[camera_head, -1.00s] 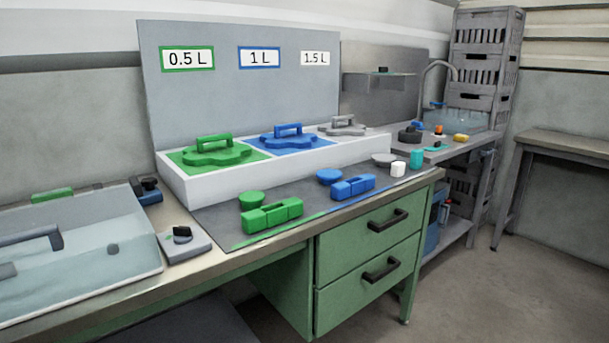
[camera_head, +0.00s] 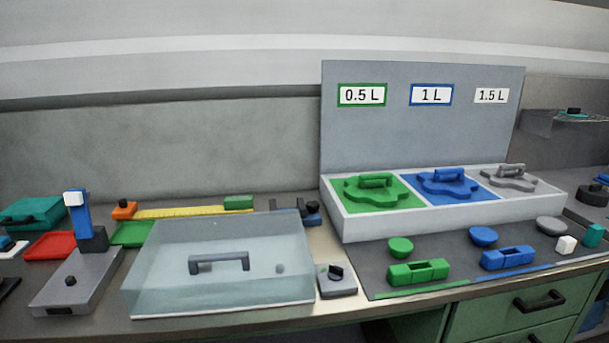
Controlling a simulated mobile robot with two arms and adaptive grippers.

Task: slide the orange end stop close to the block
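An orange end stop (camera_head: 124,210) with a dark knob on top sits at the left end of a yellow ruled rail (camera_head: 195,211) at the back of the bench. A green block (camera_head: 238,202) is at the rail's right end. The end stop and the block are far apart, with most of the yellow rail between them. Neither of my grippers is in view.
A clear cover (camera_head: 220,265) with a grey handle stands in front of the rail. A grey device with a blue post (camera_head: 82,215), a red tray (camera_head: 50,245) and a green tray (camera_head: 132,233) lie at the left. A white bin (camera_head: 450,215) stands right.

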